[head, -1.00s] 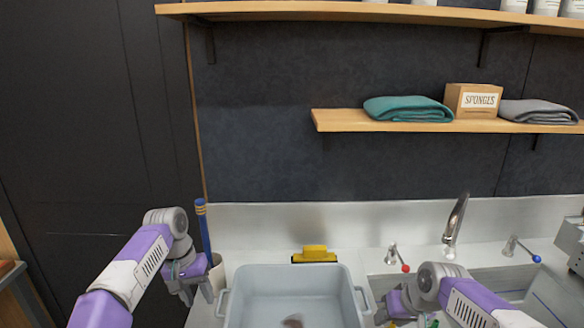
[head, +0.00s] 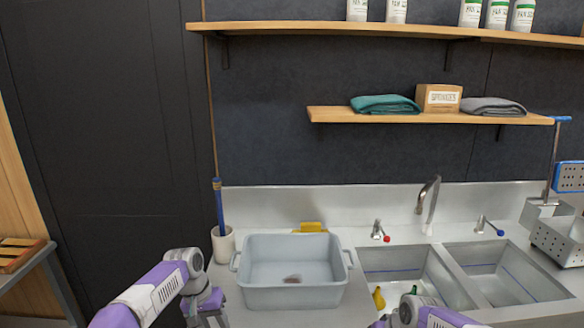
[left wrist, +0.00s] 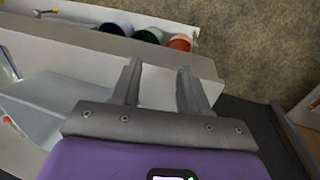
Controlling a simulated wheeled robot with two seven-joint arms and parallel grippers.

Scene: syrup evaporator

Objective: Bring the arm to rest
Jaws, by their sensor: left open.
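My left arm comes in from the lower left of the head view. Its gripper (head: 206,320) hangs down at the bottom edge, left of the grey tub and partly cut off. In the left wrist view both fingers (left wrist: 158,85) stand apart with nothing between them. My right arm shows at the bottom right of the head view, in front of the sink. Only a sliver of its gripper (head: 379,323) shows, and its fingers are out of sight.
The grey tub (head: 255,292) stands on the counter, with a small brown patch inside. A white holder (head: 223,245) with a blue-handled tool is at its left. A double sink (head: 452,292) is at the right. A side table (head: 25,262) stands far left.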

